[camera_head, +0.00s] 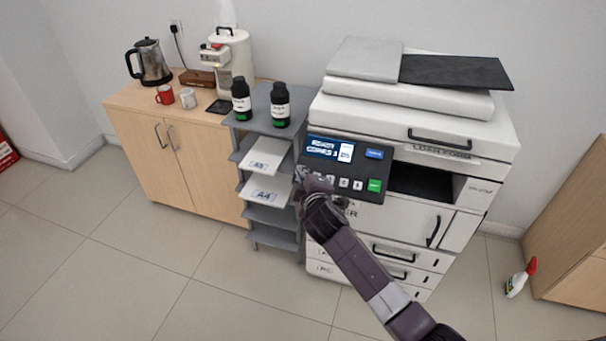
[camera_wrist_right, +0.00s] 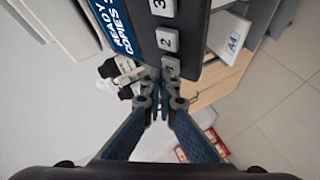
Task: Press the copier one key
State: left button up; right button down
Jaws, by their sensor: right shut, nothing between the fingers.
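The copier (camera_head: 400,120) stands at the right, with a dark control panel (camera_head: 374,168) tilted on its front. The panel has a lit blue screen (camera_head: 322,147) and a row of grey number keys. My right gripper (camera_head: 303,176) is at the panel's lower left corner and covers that end of the key row. In the wrist view, my right gripper (camera_wrist_right: 163,83) is shut and empty. Its tips are right at the 1 key (camera_wrist_right: 171,68), which they partly cover; contact is hard to tell. The 2 key (camera_wrist_right: 168,41) and 3 key (camera_wrist_right: 162,7) show beyond it.
A grey shelf rack (camera_head: 272,215) with paper stacks and two black bottles stands close left of the copier. A wooden cabinet (camera_head: 190,150) with a kettle, mugs and coffee machine is farther left. A spray bottle (camera_head: 521,278) stands on the floor at right. The front floor is clear.

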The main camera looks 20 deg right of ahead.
jog(key=shift+w+d+f, duration=0.15)
jog(key=shift+w+f, duration=0.05)
jog(key=shift+f, duration=0.2)
dwell(0.8)
jog(key=shift+r, duration=0.1)
jog(key=shift+s+a+r+p, duration=0.25)
jog(key=shift+s+r+p, duration=0.2)
jog(key=shift+r+p, duration=0.2)
jog(key=r+p, duration=0.1)
jog(key=s+a+r+p, duration=0.1)
jog(key=r+p, duration=0.1)
jog(key=s+r+p, duration=0.1)
jog(key=shift+s+a+r+p, duration=0.1)
jog(key=shift+a+r+p, duration=0.05)
jog(key=shift+a+p, duration=0.15)
dwell(0.8)
